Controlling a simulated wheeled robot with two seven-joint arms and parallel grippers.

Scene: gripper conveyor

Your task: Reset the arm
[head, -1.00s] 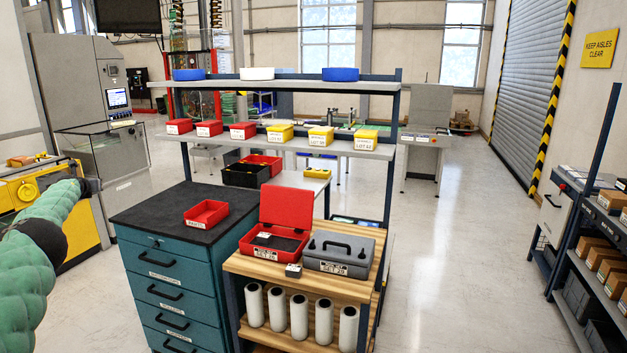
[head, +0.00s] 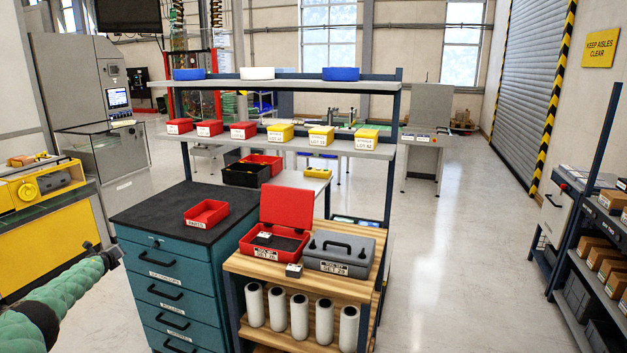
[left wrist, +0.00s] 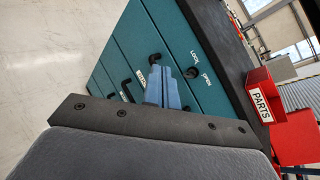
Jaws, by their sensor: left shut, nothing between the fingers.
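My left arm comes in from the lower left of the head view, with its left gripper (head: 108,256) in front of and to the left of the teal drawer cabinet (head: 165,290). In the left wrist view the left gripper (left wrist: 172,78) has its two blue-grey fingers together, shut and empty, pointing toward the cabinet's drawer fronts (left wrist: 135,45). It appears apart from them. My right gripper is in neither view.
A red parts bin (head: 207,213) sits on the cabinet's dark top. Beside it, an open red case (head: 285,222) and a closed grey case (head: 338,252) stand on a wooden-topped bench (head: 300,283). A yellow machine (head: 45,245) stands at left.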

